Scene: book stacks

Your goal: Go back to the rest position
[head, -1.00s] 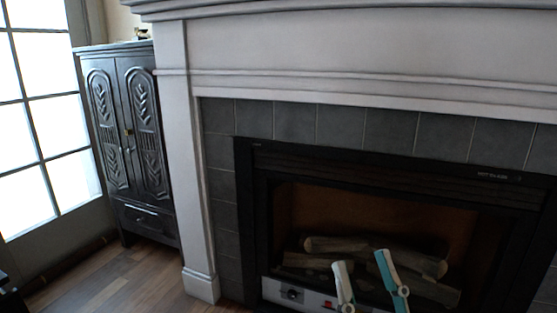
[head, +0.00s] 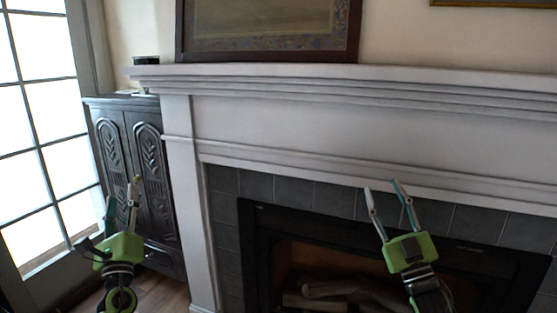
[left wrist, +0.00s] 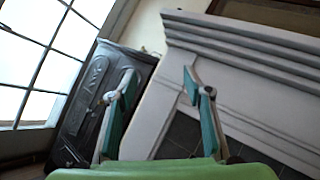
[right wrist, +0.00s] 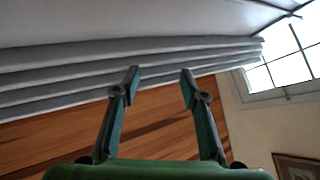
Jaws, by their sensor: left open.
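My left gripper (head: 122,195) is green with teal and grey fingers. It points up in front of the dark carved cabinet in the head view. In the left wrist view its fingers (left wrist: 158,85) stand apart with nothing between them. My right gripper (head: 384,187) points up in front of the grey tile and white surround of the fireplace. In the right wrist view its fingers (right wrist: 160,78) are apart and empty. Neither gripper appears to touch anything.
A white fireplace mantel (head: 330,115) spans the middle and right, with a dark firebox (head: 320,260) and logs below. A dark cabinet (head: 155,185) stands left of it, beside a bright window (head: 35,130). A framed picture (head: 265,28) is above the mantel. Wooden floor (head: 165,290) shows at lower left.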

